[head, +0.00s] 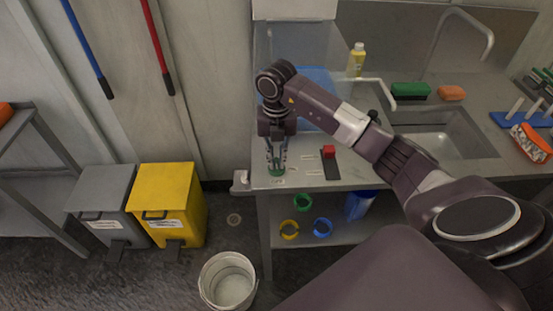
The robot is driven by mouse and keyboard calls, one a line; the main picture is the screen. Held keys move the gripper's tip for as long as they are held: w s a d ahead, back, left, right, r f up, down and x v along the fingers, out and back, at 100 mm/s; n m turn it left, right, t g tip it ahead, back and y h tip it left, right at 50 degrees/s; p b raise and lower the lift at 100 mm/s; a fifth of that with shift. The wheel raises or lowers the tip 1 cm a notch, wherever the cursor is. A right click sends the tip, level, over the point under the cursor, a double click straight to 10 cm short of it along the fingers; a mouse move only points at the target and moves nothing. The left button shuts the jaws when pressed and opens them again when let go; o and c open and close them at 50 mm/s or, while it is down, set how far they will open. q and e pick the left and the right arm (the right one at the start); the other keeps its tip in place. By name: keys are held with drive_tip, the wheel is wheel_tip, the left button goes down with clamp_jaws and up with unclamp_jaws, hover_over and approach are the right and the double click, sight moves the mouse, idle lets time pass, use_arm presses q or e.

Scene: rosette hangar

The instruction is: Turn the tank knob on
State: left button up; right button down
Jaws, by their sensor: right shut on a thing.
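My right gripper (276,170) points down over the front left corner of the grey bench (345,180). Its fingers are closed around a small green piece (277,173) at the bench top. The fingers hide most of this piece, and I cannot tell whether it is the tank knob. A clear tank (285,45) with a white top stands at the back left of the bench. A blue surface (318,82) shows beside it, partly behind my arm. A red block-shaped knob (328,151) sits on a dark strip, right of the gripper and apart from it. My left gripper is out of view.
A sink (455,140), yellow bottle (356,60), green brush (410,90) and orange sponge (451,93) are to the right. Grey (100,200) and yellow bins (170,200) and a white bucket (228,282) stand on the floor.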

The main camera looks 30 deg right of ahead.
drive_tip(key=n+b, duration=0.3)
drive_tip(key=n, duration=0.1)
drive_tip(key=shift+d+f, duration=0.1)
drive_tip(key=n+b, duration=0.3)
drive_tip(key=n, duration=0.3)
drive_tip(key=shift+n, duration=0.4)
drive_tip(key=n+b, duration=0.2)
drive_tip(key=n, duration=0.1)
drive_tip(key=shift+w, duration=0.1)
drive_tip(key=shift+n+b, duration=0.65)
drive_tip(key=shift+n, duration=1.35)
drive_tip(key=shift+r, duration=0.2)
drive_tip(key=c, duration=2)
unclamp_jaws()
